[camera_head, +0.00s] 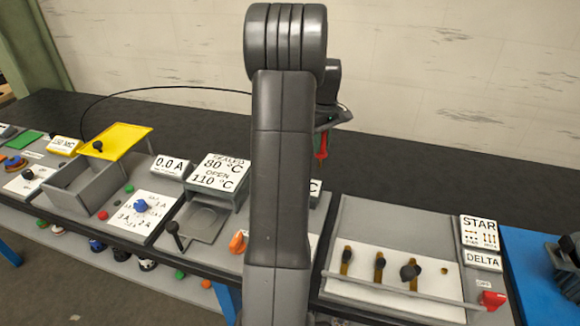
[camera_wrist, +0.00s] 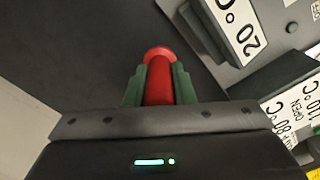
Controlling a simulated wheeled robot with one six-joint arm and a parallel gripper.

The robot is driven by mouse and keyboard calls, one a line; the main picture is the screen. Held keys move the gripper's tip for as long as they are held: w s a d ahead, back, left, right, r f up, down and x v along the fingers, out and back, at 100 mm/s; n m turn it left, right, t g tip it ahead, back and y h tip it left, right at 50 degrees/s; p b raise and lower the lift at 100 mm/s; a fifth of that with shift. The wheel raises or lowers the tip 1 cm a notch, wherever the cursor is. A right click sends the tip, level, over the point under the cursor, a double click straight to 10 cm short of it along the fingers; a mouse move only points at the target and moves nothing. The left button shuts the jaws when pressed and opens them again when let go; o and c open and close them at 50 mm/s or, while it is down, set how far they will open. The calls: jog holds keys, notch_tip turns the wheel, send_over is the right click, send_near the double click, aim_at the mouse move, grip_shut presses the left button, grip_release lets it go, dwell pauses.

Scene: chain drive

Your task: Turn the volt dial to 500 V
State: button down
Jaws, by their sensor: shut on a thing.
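My gripper (camera_wrist: 158,88) is shut on a red rod-like piece (camera_wrist: 158,72) between its green fingers. In the head view the red piece (camera_head: 321,150) hangs below my gripper, above the dark bench top and behind the panels. A volt dial with readable marks cannot be made out. At the far left, a small black knob (camera_head: 28,174) sits on a white plate, and an orange and blue round part (camera_head: 15,161) lies near it; their markings are too small to read. My gripper is far to the right of both.
A thin black cable (camera_head: 165,89) arcs from the left towards my arm. A yellow lid (camera_head: 128,140) stands raised over a grey box (camera_head: 88,197). A blue knob (camera_head: 141,205) with ampere marks, a temperature sign (camera_head: 220,172) and a lever panel (camera_head: 400,285) line the bench.

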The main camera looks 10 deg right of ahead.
aim_at(320, 165)
jog(key=shift+s+f+p, duration=0.1)
jog(key=shift+f+p, duration=0.4)
jog(key=shift+f, duration=3.45)
jog(key=shift+f, duration=0.1)
jog(key=c, duration=1.2)
grip_release()
jog(key=shift+c, duration=0.2)
notch_tip(320, 165, up, 12)
jog(key=shift+r+b, duration=0.1)
jog(key=shift+b, duration=0.45)
